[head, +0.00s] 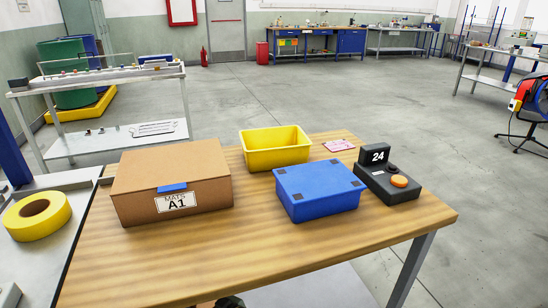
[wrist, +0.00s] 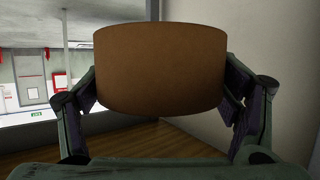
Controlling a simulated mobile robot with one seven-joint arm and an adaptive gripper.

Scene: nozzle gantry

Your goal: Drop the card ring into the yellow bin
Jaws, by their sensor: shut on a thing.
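A brown card ring (wrist: 160,62) fills the middle of the wrist view, seen from its curved outer side. My gripper (wrist: 162,92) is shut on it, with one finger against its left side and one against its right. The ring's opening is not visible. The yellow bin (head: 280,159) stands upright and open at the top on the wooden table in the head view, behind the blue box. The part of its inside that shows looks empty. The ring does not show in the head view, and I cannot clearly make out my gripper there.
On the wooden table (head: 262,246) are a cardboard box (head: 143,168) marked A1, a closed blue box (head: 318,191), a black device (head: 388,182) showing 24, and a pink card (head: 339,145). A yellow tape roll (head: 58,212) lies on a grey surface at left. The table's front is clear.

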